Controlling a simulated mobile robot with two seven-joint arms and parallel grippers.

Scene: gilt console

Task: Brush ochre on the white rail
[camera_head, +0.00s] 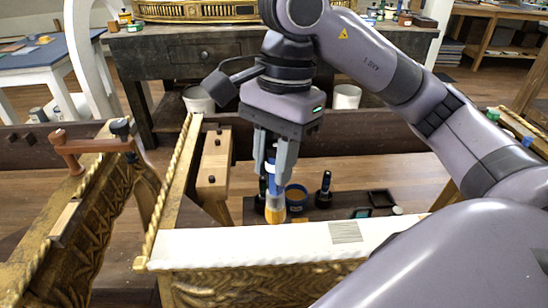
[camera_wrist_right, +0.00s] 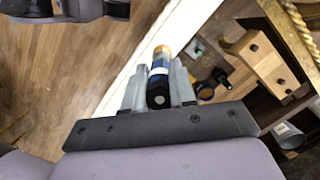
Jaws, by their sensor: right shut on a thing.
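The white rail (camera_head: 255,243) runs across the front of the gilt console, with a grey hatched patch (camera_head: 346,232) on its top right. In the right wrist view the rail (camera_wrist_right: 133,55) is a pale diagonal band. My right gripper (camera_head: 273,180) points down and is shut on a brush with a blue band and ochre tip (camera_head: 275,214). The brush also shows between the fingers in the right wrist view (camera_wrist_right: 158,85). Its tip overlaps the rail's far edge; I cannot tell if it touches. A blue pot with ochre inside (camera_head: 296,196) stands behind the rail. My left gripper is not in view.
Dark bottles (camera_head: 323,190) and a small black tray (camera_head: 381,199) stand near the pot. A wooden block with dark knobs (camera_head: 213,165) lies left of them. A gilt frame with an orange clamp (camera_head: 92,148) stands at left. My right arm covers the rail's right end.

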